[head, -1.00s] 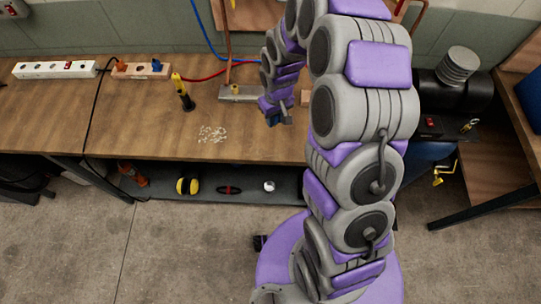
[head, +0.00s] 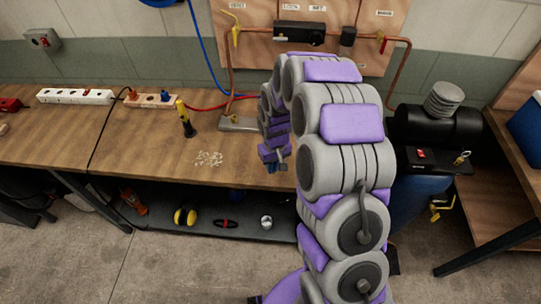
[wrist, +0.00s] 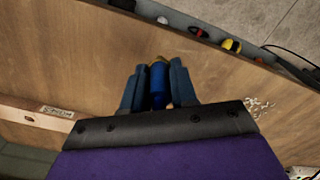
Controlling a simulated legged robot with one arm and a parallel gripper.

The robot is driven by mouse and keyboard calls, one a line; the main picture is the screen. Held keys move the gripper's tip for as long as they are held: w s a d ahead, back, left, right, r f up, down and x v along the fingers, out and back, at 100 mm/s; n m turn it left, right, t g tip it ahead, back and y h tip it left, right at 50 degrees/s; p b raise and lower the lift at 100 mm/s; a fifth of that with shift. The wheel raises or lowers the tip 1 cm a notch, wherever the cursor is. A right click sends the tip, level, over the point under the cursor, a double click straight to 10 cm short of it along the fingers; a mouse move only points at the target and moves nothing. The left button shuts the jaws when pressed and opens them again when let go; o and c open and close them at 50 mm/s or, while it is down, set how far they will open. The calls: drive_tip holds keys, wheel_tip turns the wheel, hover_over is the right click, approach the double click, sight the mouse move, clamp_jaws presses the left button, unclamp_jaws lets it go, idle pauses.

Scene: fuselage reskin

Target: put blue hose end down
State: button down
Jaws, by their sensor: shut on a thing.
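My gripper (wrist: 156,90) is shut on the blue hose end (wrist: 158,86) in the wrist view. The hose end is a blue cylinder with a brass-coloured tip, lying between the two dark fingers. The wooden bench top (wrist: 85,60) lies beneath them; I cannot tell whether the hose end touches it. In the head view my gripper (head: 276,164) is over the front part of the bench, right of a pale pile of small bits (head: 209,158). The hose end is too small to make out there. A blue hose (head: 205,45) hangs from the wall behind the bench.
A yellow and black tool (head: 186,120) stands on the bench, with power strips (head: 75,96) farther left. A red hose (head: 205,106) runs to a metal block (head: 240,123) at the back. Yellow ear muffs (head: 185,216) lie on the lower shelf.

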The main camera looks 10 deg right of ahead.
drive_tip(key=w, duration=0.2)
drive_tip(key=w+a, duration=0.1)
drive_tip(key=w, duration=0.3)
drive_tip(key=shift+w+a+f+b, duration=0.2)
drive_tip(key=shift+w+f+b, duration=0.15)
drive_tip(key=shift+w+d, duration=0.5)
drive_tip(key=shift+d, duration=0.15)
wheel_tip(320, 180, down, 3)
drive_tip(key=shift+w+f+b, duration=0.1)
drive_tip(key=shift+b, duration=0.4)
drive_tip(key=shift+a+f, duration=0.1)
drive_tip(key=shift+f, duration=0.15)
drive_tip(key=shift+a+r, duration=0.1)
drive_tip(key=shift+a, duration=0.2)
drive_tip(key=c, duration=0.9)
unclamp_jaws()
drive_tip(key=shift+d, duration=0.35)
drive_tip(key=shift+a, duration=0.1)
